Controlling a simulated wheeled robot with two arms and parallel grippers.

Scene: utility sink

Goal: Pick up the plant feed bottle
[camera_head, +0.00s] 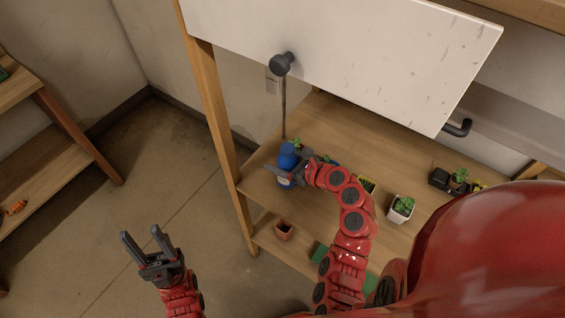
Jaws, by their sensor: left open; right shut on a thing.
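The plant feed bottle (287,160) is blue with a pale label low on its side. It is at the left end of the wooden shelf (333,125), under the white panel. My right gripper (284,173) is shut on the bottle, and its fingers cover part of it. I cannot tell whether the bottle's base touches the shelf. My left gripper (146,240) is open and empty over the floor at the lower left, well apart from the shelf.
A white pot with a green plant (401,209) and a dark planter (440,179) stand further right on the shelf. A terracotta pot (284,230) stands on the lower shelf. Floor at left is clear.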

